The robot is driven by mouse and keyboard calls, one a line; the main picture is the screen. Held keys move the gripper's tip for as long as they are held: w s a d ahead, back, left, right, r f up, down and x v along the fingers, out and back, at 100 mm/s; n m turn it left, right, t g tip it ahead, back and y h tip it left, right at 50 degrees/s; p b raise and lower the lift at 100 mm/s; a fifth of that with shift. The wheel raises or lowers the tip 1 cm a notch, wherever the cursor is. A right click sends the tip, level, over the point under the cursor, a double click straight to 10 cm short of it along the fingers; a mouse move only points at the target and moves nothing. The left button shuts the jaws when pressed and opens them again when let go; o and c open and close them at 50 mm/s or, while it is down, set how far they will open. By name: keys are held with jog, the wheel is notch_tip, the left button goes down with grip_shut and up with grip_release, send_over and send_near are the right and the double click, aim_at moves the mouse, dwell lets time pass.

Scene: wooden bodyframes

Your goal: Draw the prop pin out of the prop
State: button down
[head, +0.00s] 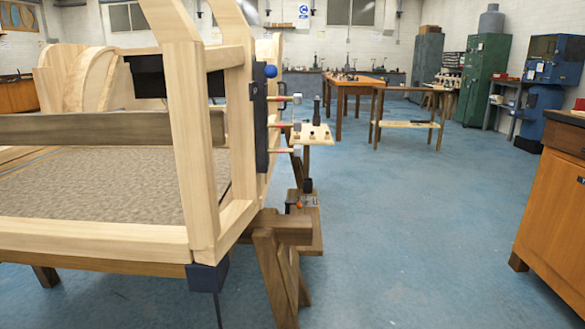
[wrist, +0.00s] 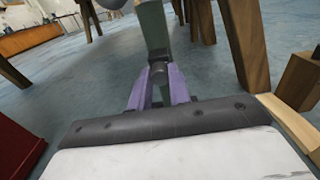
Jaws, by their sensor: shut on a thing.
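In the wrist view my gripper (wrist: 159,88) has two purple fingers closed around a small dark round-ended piece, which looks like the prop pin (wrist: 158,72). A grey-green upright bar (wrist: 152,25), which looks like the prop, stands just beyond the fingertips, in line with the pin. Whether the pin is still seated in the bar or clear of it cannot be told. The head view does not show my gripper, and I cannot make out the pin there.
A pale wooden bodyframe (head: 192,120) stands on trestles at the left of the head view. A small stand (head: 310,135) with tools is beside it. Blue floor (head: 400,230) is open to the right, up to a wooden cabinet (head: 555,210). Dark wooden legs (wrist: 240,40) rise close by in the wrist view.

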jog(key=shift+s+p, duration=0.3)
jog(key=shift+s, duration=0.15)
jog(key=shift+s+p, duration=1.1)
jog(key=shift+s, duration=0.65)
